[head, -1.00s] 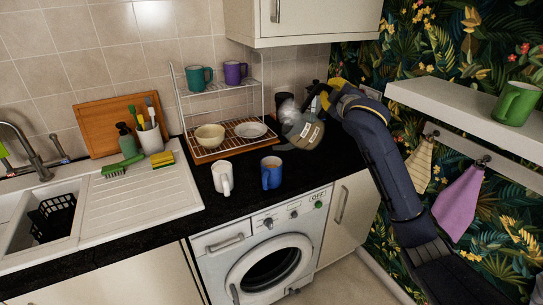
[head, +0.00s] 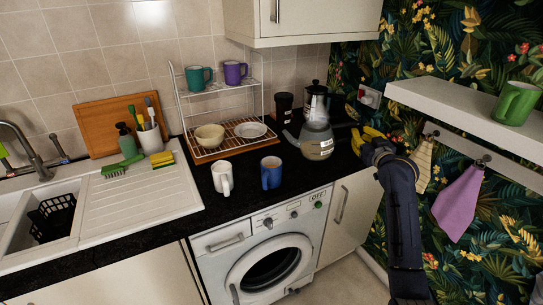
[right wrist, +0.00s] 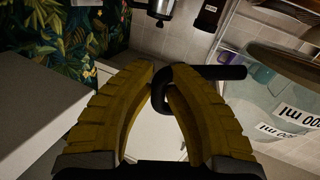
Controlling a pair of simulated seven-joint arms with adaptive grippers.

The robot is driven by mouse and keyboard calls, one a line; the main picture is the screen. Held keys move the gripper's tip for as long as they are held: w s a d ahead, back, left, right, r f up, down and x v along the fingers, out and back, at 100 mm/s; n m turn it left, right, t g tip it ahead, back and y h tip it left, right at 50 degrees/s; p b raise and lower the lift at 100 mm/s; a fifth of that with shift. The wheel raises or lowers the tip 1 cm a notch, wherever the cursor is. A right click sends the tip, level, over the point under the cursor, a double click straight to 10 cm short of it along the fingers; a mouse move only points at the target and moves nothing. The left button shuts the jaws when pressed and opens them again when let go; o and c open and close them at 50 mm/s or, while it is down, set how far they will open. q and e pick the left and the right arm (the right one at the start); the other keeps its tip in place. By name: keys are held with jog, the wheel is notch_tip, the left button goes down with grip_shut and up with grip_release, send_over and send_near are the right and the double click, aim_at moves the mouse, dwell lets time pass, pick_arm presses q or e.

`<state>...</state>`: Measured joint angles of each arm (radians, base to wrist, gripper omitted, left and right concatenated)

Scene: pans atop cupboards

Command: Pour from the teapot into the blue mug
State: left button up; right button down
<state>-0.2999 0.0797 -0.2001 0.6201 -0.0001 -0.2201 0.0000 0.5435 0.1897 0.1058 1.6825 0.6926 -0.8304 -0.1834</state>
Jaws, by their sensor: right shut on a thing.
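The glass teapot (head: 318,149) stands about upright at the right part of the dark counter, with a black handle and a white label. It also shows at the right edge of the right wrist view (right wrist: 268,103). My right gripper (head: 364,140) has yellow fingers and is shut on the teapot's black handle (right wrist: 205,73). I cannot tell whether the teapot's base touches the counter. The blue mug (head: 271,174) stands upright on the counter, left of and nearer than the teapot, apart from it. Its inside is too small to read. My left gripper is not in view.
A white mug (head: 222,178) stands left of the blue mug. Behind are a dish rack (head: 225,85) with mugs, a bowl and a plate, a black canister (head: 284,109) and a moka pot (head: 314,97). A white shelf (head: 440,108) is at the right.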

aim_at(362, 127)
jog(key=shift+r+m, duration=0.5)
jog(key=shift+r, duration=1)
jog(key=shift+d+r, duration=0.1)
jog(key=s+a+r+m+h, duration=0.1)
jog(key=s+a+r+h, duration=0.1)
jog(key=s+a, duration=0.65)
jog(key=s+a+f, duration=0.2)
jog(key=s+f, duration=0.4)
jog(key=s, duration=0.2)
jog(key=s+a+f, duration=0.3)
jog(key=s+f, duration=0.4)
jog(key=s, duration=0.2)
